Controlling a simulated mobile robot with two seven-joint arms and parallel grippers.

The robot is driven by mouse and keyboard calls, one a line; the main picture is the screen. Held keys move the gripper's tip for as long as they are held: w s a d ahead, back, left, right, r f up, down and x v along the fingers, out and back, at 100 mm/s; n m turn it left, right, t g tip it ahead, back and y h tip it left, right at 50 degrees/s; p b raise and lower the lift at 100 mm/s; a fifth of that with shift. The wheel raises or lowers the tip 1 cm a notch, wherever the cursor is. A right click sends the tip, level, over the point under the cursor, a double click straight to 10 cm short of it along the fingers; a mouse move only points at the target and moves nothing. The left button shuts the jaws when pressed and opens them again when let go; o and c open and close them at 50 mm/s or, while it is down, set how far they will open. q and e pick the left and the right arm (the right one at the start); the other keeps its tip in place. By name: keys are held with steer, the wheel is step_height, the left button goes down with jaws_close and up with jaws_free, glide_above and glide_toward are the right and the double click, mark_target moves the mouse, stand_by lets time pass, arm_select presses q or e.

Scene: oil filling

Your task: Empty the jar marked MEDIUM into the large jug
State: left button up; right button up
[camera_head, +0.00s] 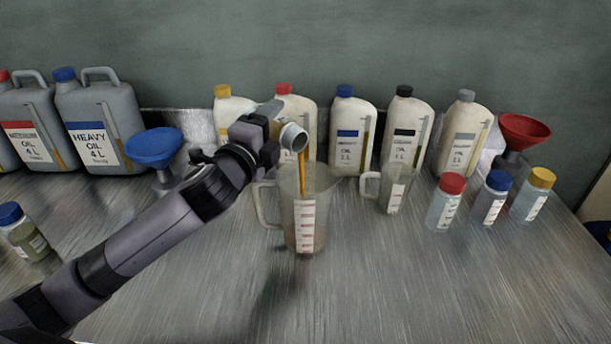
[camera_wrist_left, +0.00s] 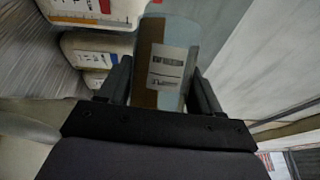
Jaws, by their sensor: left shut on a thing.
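My left gripper (camera_head: 272,128) is shut on a clear jar (camera_head: 293,138), which is tipped with its open mouth toward the right. A thin amber stream of oil runs from the mouth down into the large jug (camera_head: 303,215), a clear measuring jug with a white and red scale. The jug stands upright on the bench, its handle to the left. In the left wrist view the jar (camera_wrist_left: 168,65) sits between both fingers of the gripper (camera_wrist_left: 160,88), with amber liquid inside and a pale label too blurred to read. My right gripper is not in view.
A smaller jug (camera_head: 393,190) stands right of the large one. Capped jars (camera_head: 445,203) stand at right, a blue-capped jar (camera_head: 25,235) at left. Oil bottles (camera_head: 352,135), grey canisters (camera_head: 95,125), a blue funnel (camera_head: 153,147) and a red funnel (camera_head: 524,130) line the back. The front bench is clear.

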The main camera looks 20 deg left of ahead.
arm_select(q)
steer(key=shift+d+f+m, duration=0.1)
steer(key=shift+f+m, duration=0.05)
steer(key=shift+m, duration=0.25)
steer(key=shift+s+d+r+m+t, duration=0.2)
steer(key=shift+r+m+t, duration=0.35)
steer(key=shift+m, duration=0.25)
stand_by(0.8)
steer(key=shift+d+f+m+h+b, duration=0.2)
steer(key=shift+f+m+h+b, duration=0.1)
steer(key=shift+m+b, duration=0.35)
